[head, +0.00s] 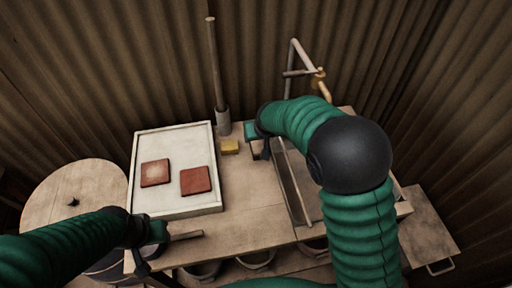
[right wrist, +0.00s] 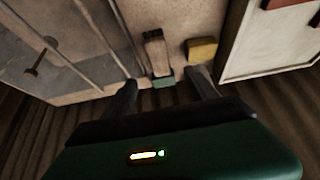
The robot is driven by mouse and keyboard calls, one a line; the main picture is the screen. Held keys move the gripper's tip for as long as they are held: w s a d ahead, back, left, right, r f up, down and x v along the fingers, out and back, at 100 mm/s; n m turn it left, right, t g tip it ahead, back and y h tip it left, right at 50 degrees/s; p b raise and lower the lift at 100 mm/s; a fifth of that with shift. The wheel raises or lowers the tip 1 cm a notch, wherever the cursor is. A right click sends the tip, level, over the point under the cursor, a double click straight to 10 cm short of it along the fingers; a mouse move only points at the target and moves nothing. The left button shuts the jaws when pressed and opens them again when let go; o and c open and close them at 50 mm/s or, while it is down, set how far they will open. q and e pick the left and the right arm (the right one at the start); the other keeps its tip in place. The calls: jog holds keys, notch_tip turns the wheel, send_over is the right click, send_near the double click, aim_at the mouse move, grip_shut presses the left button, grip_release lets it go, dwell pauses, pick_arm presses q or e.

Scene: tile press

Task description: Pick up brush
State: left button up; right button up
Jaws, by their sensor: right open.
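The brush (right wrist: 156,55) shows in the right wrist view, with dark bristles at its far end, a pale wooden body and a teal patch at its near end. It lies on the table ahead of my right gripper (right wrist: 165,85), roughly between the lines of its two fingers. The fingers are apart with nothing between them. In the head view my right gripper (head: 262,152) is over the back of the table and hides the brush. My left gripper (head: 150,245) is at the front left table edge; its jaws are not clear.
A yellow sponge (head: 230,147) lies left of my right gripper. A white tray (head: 178,206) holds two reddish tiles. A tall rod (head: 214,65) stands in a holder behind. A shallow basin (head: 289,182) is at right. A short wooden stick (head: 187,236) lies near my left gripper.

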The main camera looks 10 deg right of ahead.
aim_at(257, 143)
jog(key=x, duration=0.8)
jog(key=shift+d+f, duration=0.1)
jog(key=shift+d, duration=0.1)
jog(key=b+x, duration=0.1)
jog(key=x, duration=0.3)
jog(key=shift+a+f, duration=0.15)
jog(key=shift+f, duration=0.2)
jog(key=shift+w+f, duration=0.2)
jog(key=shift+f, duration=0.1)
jog(key=shift+r, duration=0.1)
jog(key=shift+c, duration=0.5)
grip_shut()
